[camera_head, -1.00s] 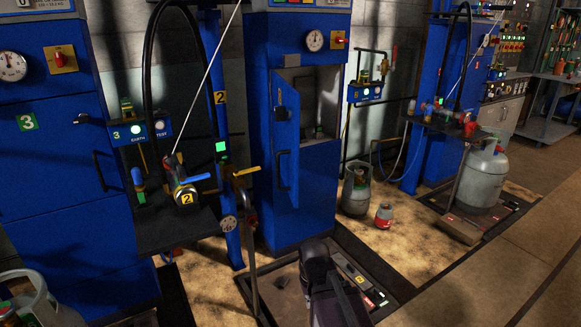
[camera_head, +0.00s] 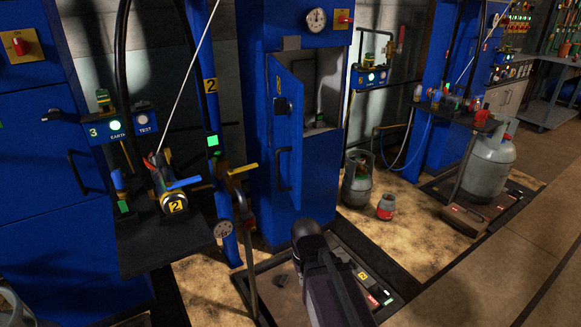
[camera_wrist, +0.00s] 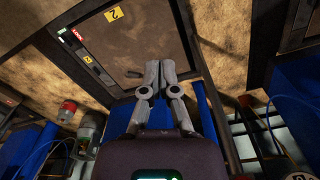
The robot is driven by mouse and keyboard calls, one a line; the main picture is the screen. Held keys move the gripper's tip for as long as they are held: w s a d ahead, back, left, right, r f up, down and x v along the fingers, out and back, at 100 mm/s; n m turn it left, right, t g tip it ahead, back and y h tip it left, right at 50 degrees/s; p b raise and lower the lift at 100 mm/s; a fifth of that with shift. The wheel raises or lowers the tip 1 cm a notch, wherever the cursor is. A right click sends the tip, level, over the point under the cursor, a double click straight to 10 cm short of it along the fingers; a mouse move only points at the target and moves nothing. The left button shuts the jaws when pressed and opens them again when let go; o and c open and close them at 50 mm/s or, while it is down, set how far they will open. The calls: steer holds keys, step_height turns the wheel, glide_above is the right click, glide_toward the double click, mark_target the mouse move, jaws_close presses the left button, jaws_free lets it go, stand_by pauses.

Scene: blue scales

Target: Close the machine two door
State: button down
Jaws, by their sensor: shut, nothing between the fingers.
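The machine two door (camera_head: 286,150) is a tall, narrow blue panel in the middle of the head view. It stands ajar on the blue cabinet (camera_head: 262,120), and the grey inside shows to its right. A dark latch and a dark handle (camera_head: 284,170) sit on its face. My gripper (camera_wrist: 160,68) is in the wrist view, with its grey fingers together and empty. It is over the floor platform with a yellow 2 label (camera_wrist: 114,14). A blue surface (camera_wrist: 118,118) lies behind it; I cannot tell whether this is the door. My dark arm shows low in the head view, below the cabinet.
A post with a yellow 2 tag (camera_head: 210,85) and a shelf with fittings (camera_head: 165,243) stand left of the cabinet. A grey-green cylinder (camera_head: 358,182) and a small red-grey cylinder (camera_head: 385,207) stand to its right. Open floor (camera_head: 480,285) lies at the lower right.

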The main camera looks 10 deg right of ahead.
steer(key=shift+a, duration=0.3)
steer(key=w+a+r+n+h+p, duration=0.3)
steer(key=w+a+r+n+p, duration=0.1)
steer(key=r+p, duration=0.5)
steer(key=w+a+r+n+h+p, duration=0.3)
steer(key=w+r+n+p, duration=0.3)
steer(key=r, duration=0.8)
steer(key=w+a+r+n+h+p, duration=0.3)
steer(key=r+n+p, duration=0.5)
steer(key=r+p, duration=0.3)
steer(key=w+a+p, duration=0.1)
steer(key=w+p, duration=0.1)
steer(key=p, duration=0.1)
steer(key=shift+a+r, duration=0.25)
steer(key=shift+a, duration=0.05)
steer(key=shift+d+f, duration=0.1)
steer(key=shift+f, duration=0.1)
